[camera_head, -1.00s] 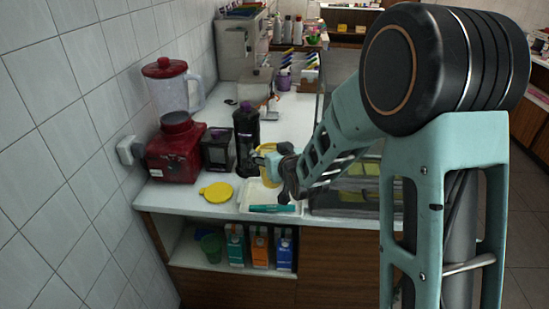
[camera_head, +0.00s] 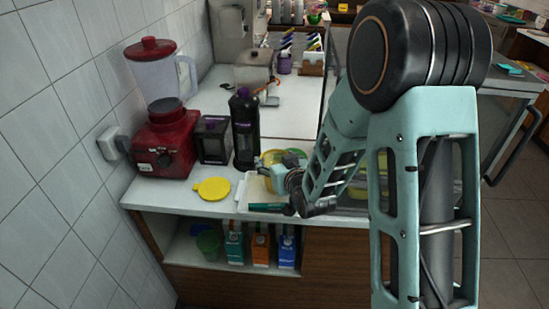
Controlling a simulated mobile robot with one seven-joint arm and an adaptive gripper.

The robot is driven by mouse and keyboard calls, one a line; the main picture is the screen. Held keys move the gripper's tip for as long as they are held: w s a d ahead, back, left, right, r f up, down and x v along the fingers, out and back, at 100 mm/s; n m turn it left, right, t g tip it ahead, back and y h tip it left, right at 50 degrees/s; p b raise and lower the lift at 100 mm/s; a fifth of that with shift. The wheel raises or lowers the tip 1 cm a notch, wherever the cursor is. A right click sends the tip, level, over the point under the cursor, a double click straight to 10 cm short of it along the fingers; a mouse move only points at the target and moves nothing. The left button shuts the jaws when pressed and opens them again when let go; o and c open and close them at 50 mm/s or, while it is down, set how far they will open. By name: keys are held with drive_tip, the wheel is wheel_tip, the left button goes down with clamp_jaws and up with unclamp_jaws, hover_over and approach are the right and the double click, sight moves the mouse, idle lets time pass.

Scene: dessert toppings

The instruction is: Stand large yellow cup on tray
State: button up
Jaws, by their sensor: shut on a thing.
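The large yellow cup (camera_head: 268,158) shows only in part, at the back of the tray and behind my wrist. My gripper (camera_head: 278,172) is at the cup and is shut on it; the fingers are mostly hidden by my wrist and forearm. The pale tray (camera_head: 256,189) lies near the front edge of the white counter, partly covered by my arm. The cup's base is hidden, so I cannot tell whether it touches the tray.
A dark teal stick-like object (camera_head: 266,206) lies at the tray's front edge. A black bottle (camera_head: 245,130), a dark box (camera_head: 212,142) and a red blender (camera_head: 165,140) stand behind.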

drive_tip(key=shift+s, duration=0.1)
drive_tip(key=shift+f, duration=0.15)
drive_tip(key=o, duration=1.1)
drive_tip(key=shift+c, duration=0.2)
drive_tip(key=shift+r, duration=0.25)
